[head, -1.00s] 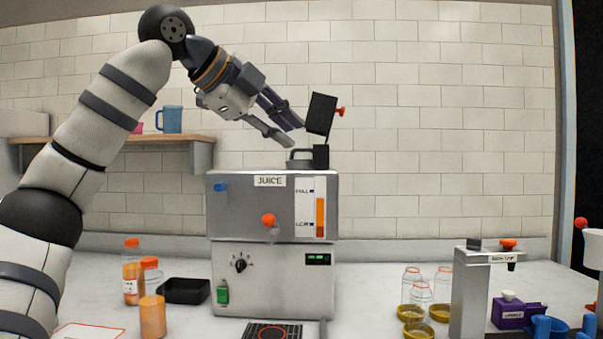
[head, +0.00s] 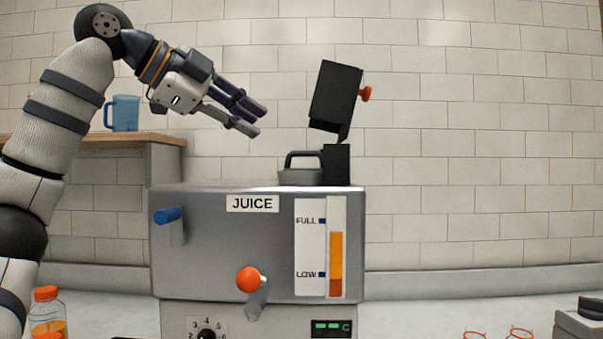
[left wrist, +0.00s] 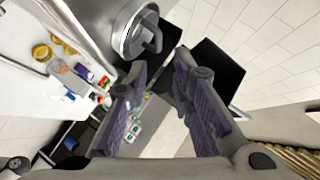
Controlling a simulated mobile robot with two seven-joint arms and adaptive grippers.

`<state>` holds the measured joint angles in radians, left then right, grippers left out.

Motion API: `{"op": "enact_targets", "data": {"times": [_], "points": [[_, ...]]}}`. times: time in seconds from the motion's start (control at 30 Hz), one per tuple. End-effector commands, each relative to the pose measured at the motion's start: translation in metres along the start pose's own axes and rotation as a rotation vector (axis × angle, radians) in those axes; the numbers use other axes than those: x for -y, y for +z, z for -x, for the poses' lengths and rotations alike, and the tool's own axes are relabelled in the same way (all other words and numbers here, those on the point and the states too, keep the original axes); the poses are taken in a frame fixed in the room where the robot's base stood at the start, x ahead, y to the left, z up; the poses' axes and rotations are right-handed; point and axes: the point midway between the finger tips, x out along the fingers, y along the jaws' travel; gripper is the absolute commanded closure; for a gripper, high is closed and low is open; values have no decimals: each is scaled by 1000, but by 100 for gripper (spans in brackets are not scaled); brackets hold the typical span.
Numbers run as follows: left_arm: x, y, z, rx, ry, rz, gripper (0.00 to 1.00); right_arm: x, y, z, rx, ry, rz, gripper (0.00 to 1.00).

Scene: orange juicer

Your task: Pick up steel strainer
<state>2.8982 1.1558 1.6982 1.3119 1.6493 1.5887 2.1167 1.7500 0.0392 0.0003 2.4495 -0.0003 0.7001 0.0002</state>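The steel strainer appears to be the round grey part with a dark arched handle (head: 302,172) on top of the juicer (head: 275,235). Its lower part is hidden in the head view. In the left wrist view, a round steel piece with a dark handle (left wrist: 138,32) shows at the top, beyond the fingers. My left gripper (head: 258,121) is above and left of the handle, apart from it. Its purple-padded fingers (left wrist: 161,65) stand apart with nothing between them. My right gripper is not in view.
A black tilted lid (head: 334,92) with a red knob stands up right of the handle. A blue mug (head: 124,114) sits on a wooden shelf (head: 160,139) behind my left arm. A juice bottle (head: 47,315) stands low at the left.

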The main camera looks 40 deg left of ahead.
Motion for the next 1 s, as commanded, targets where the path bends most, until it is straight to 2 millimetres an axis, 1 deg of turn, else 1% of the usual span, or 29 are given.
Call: {"op": "enact_targets", "data": {"times": [0.07, 0.2, 0.43, 0.6, 0.7, 0.9, 1.0], "points": [[-2, 0, -14, 3, 6, -1, 78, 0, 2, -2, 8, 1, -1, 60], [-3, 1, -48, 4, 9, 0, 78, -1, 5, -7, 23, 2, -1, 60], [-2, 0, -79, 2, 4, -1, 78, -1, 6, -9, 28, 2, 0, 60], [-3, 0, -112, 2, 4, -1, 78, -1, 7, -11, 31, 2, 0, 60], [-3, 0, -120, 2, 2, -1, 78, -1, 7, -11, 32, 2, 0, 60], [-2, 0, -120, 1, 0, -2, 78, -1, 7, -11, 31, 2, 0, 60], [-2, 0, -120, 1, 0, -2, 100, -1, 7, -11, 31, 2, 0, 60]]}}
